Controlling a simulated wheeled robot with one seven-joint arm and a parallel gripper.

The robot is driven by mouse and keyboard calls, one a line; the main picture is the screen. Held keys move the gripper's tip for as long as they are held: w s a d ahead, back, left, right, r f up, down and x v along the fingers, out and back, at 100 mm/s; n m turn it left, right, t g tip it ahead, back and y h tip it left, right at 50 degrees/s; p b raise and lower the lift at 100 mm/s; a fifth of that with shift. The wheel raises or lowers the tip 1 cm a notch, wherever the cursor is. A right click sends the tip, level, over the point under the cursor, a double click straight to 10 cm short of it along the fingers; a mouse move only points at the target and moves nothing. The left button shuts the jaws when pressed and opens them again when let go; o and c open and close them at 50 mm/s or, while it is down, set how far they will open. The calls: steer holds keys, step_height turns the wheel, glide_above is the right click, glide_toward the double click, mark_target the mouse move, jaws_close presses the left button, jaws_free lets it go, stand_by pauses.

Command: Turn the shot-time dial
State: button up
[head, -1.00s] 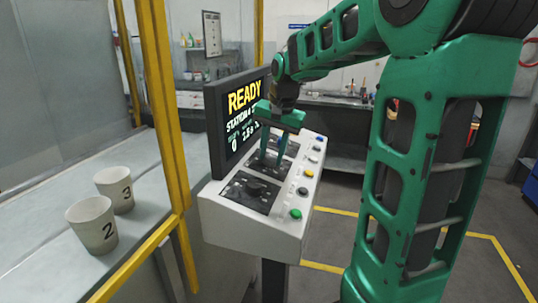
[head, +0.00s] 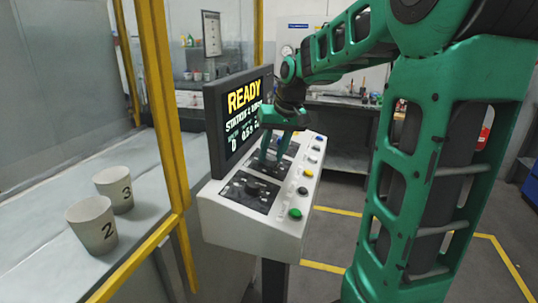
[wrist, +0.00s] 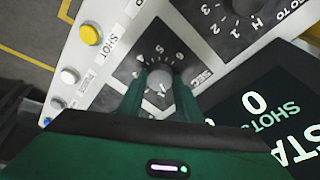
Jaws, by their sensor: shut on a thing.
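The shot-time dial (wrist: 160,84) is a round grey knob on a dark plate with numbers around it and a "SEC" label, on the sloped white control panel (head: 238,226). My gripper (wrist: 161,72) points down at it, with one green finger on each side of the knob, shut on it. In the head view my gripper (head: 272,158) stands over the middle of the panel, and its fingers hide most of this dial. The screen (head: 238,118) behind the panel reads "READY" above smaller lines.
A second black dial (head: 252,187) sits on the panel nearer the camera. Several coloured buttons, one green (head: 295,213), line the panel's right edge.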

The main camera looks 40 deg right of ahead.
steer(key=shift+w+r, duration=0.1)
stand_by(0.3)
steer(key=o, duration=1)
steer(key=v, duration=1)
steer(key=shift+r, duration=0.3)
